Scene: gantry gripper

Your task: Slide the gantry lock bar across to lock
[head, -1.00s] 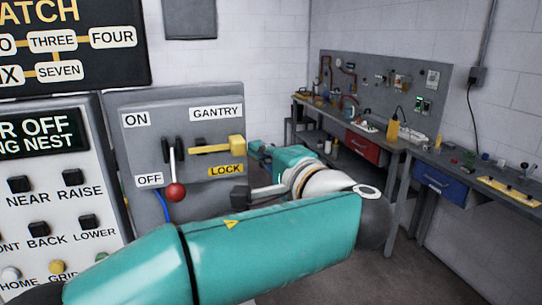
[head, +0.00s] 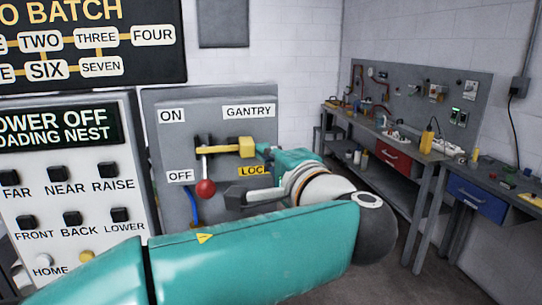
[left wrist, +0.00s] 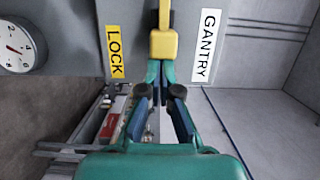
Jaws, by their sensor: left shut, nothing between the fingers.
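The yellow gantry lock bar (head: 225,149) lies level across the grey switch panel (head: 172,145), between the GANTRY label (head: 248,112) and the partly covered LOCK label (head: 249,171). Its left end is close to the red-knobbed lever (head: 205,188). Its block-shaped right end also shows in the left wrist view (left wrist: 164,45). My left gripper (head: 264,150) is shut and empty at the right of this block. In the left wrist view the closed fingertips (left wrist: 160,68) meet at the block's end and appear to touch it. My right gripper is out of view.
A button panel (head: 65,185) stands left of the switch panel, under a dark sign (head: 85,45). A blue cable (head: 193,208) hangs below the lever. A workbench (head: 440,165) with tools runs along the right. Open floor lies before it.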

